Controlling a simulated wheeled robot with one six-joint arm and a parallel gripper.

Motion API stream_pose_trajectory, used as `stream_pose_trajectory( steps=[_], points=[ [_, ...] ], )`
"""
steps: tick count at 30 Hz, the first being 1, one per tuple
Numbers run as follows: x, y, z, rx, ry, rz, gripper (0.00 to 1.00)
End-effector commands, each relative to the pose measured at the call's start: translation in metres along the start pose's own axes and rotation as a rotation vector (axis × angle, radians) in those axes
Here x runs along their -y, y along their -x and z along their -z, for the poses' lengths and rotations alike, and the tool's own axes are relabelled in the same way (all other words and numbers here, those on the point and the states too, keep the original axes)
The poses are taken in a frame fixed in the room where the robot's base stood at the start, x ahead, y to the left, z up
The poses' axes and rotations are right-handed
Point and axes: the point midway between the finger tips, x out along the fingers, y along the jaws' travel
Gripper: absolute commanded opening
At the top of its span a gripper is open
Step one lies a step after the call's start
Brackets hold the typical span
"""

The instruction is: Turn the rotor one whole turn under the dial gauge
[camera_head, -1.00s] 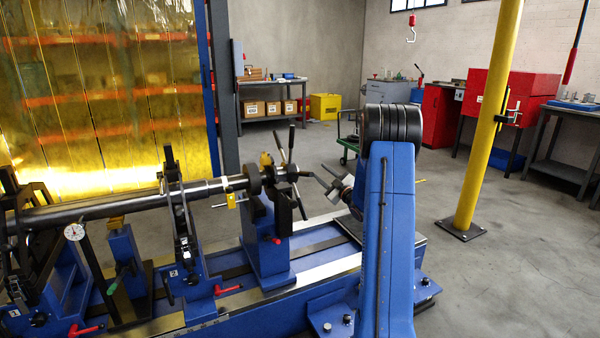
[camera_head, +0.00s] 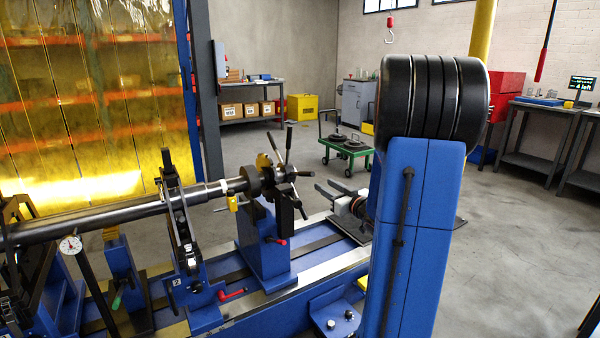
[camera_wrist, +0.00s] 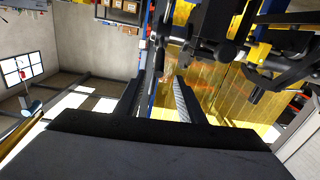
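The rotor's long dark shaft (camera_head: 120,215) lies level across the left half of the head view. At its right end is a hub with several spoke-like black handles (camera_head: 279,173). My gripper (camera_head: 324,186) is just right of the hub, apart from the handles in the picture. The wrist view shows its two fingers (camera_wrist: 159,80) spread with nothing between them.
The blue machine bed (camera_head: 265,310) carries several supports with red levers (camera_head: 232,294). A green cart (camera_head: 345,148) stands behind my arm. A yellow post (camera_head: 482,35) rises behind my arm at right. The floor (camera_head: 505,225) at right is clear.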

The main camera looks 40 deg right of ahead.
Motion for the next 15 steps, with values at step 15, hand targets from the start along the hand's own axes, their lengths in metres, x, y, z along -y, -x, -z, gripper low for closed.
stream_pose_trajectory(
  steps=[15],
  points=[
    [0.001,-0.084,-0.001,-0.001,0.001,0.003,0.36]
  ],
)
